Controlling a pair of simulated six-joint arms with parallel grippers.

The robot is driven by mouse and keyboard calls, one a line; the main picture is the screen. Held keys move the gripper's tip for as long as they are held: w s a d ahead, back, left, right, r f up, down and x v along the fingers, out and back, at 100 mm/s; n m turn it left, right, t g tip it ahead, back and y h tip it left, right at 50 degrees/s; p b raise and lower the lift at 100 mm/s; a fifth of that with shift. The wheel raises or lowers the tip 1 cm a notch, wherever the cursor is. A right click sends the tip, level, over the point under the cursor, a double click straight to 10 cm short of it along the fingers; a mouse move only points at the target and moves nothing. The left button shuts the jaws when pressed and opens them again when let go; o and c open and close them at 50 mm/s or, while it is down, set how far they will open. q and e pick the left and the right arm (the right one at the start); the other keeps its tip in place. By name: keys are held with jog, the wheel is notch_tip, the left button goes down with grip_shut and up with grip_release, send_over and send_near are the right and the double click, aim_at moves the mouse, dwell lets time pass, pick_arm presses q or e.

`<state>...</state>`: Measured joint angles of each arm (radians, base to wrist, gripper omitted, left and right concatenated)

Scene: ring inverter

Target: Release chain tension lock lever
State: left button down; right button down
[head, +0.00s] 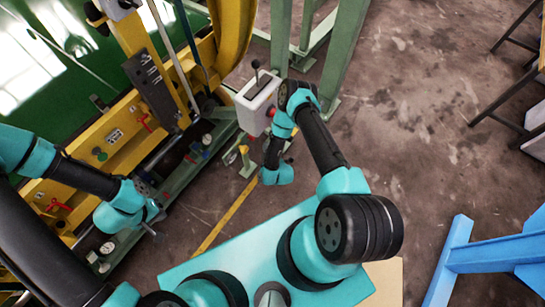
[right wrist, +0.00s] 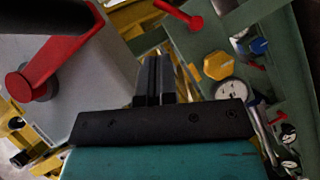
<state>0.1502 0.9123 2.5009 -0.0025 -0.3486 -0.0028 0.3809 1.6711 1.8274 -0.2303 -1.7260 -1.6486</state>
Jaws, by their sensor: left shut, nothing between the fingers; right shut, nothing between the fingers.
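In the right wrist view, a red lever (right wrist: 62,48) with a round red hub is mounted on a grey-white box, at the upper left. A second, smaller red handle (right wrist: 182,14) is on the green machine at the top. I cannot tell which one is the chain tension lock lever. My right gripper (right wrist: 154,66) is shut and empty, with the box to its left in that view and apparently apart from both red handles. In the head view, my left gripper (head: 154,232) is shut and empty beside the yellow machine's lower front. The right fingers are hard to make out there.
The white control box (head: 257,103) has an upright black-knobbed stick. The yellow machine panel carries red handles (head: 146,124). A yellow knob (right wrist: 217,65) and a gauge (right wrist: 231,93) sit near my right gripper. Green posts (head: 343,50) stand behind; open floor lies right.

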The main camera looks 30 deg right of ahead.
jog(key=v, duration=0.7)
dwell(0.3)
notch_tip(320, 180, up, 8)
jog(key=w+a+m+g+y, duration=0.1)
jog(key=m+g+y, duration=0.2)
jog(key=m+g, duration=0.35)
jog(key=s+a+r+m+g+y, duration=0.1)
jog(key=s+a+r+m+g, duration=0.1)
jog(key=s+r+m+g, duration=0.6)
jog(key=s+r, duration=0.3)
jog(key=r, duration=0.1)
jog(key=shift+r+y, duration=0.4)
